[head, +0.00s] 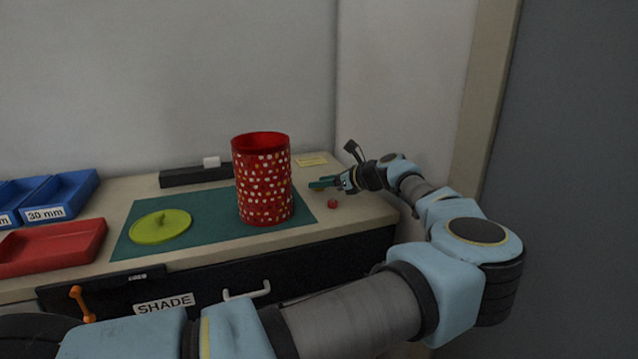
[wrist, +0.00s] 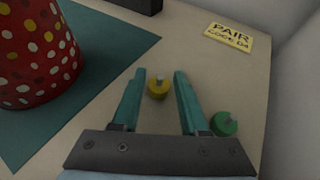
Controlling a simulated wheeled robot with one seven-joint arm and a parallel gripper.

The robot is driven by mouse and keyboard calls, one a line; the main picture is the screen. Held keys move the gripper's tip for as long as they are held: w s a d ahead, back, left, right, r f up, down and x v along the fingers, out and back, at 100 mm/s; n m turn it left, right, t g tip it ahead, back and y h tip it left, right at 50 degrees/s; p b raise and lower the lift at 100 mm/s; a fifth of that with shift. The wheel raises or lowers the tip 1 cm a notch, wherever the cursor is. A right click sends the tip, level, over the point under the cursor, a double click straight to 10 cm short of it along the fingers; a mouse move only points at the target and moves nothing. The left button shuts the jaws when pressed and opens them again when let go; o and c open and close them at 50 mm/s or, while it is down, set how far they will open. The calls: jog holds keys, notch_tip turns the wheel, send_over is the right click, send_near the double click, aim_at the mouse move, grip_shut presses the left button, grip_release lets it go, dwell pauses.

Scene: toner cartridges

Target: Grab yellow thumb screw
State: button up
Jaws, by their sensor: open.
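The yellow thumb screw (wrist: 158,90) lies on the bench top, with a grey stud showing at its top. In the wrist view it is between the two teal fingers of my gripper (wrist: 160,76), closer to the left finger. The fingers are open, with a gap between the screw and the right finger. Whether the left finger touches the screw I cannot tell. In the head view my gripper (head: 321,184) is low over the bench right of the red drum, and the yellow screw is mostly hidden there.
A green thumb screw (wrist: 224,123) sits just right of the right finger. A red one (head: 333,204) lies nearer the front edge. The spotted red drum (head: 264,185) and lime lid (head: 160,226) are on the green mat. A yellow label (wrist: 229,37) lies behind; a wall is right.

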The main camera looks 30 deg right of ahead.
jog(key=shift+w+a+f, duration=0.2)
jog(key=shift+w+f, duration=0.1)
jog(key=shift+w, duration=0.25)
jog(key=shift+c, duration=0.4)
jog(key=c, duration=0.6)
grip_shut()
jog(key=shift+s+f, duration=0.1)
